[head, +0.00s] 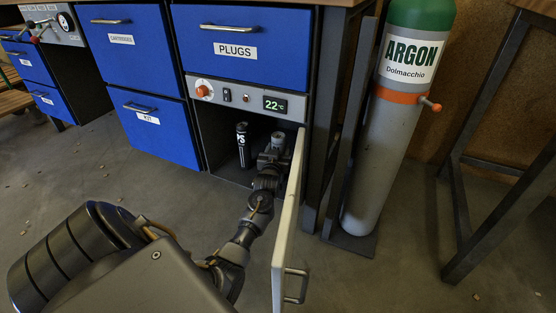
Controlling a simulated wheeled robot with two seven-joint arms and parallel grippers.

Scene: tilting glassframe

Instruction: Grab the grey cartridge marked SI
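A grey cartridge (278,139) stands inside the low open compartment below the PLUGS drawer. Only its upper part shows, and I cannot read a marking on it. My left gripper (273,153) reaches into the compartment at the cartridge's front and hides its lower part. I cannot tell whether the fingers are open or shut around it. A black cartridge (243,147) with white lettering stands upright to the left of the grey one, apart from the gripper. My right gripper is not in view.
The compartment's pale door (287,230) stands open close to the right of my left arm. Above is a control panel (247,97) reading 22 °C. A tall argon cylinder (390,130) stands to the right. Blue drawers (160,128) are on the left. The floor in front is mostly clear.

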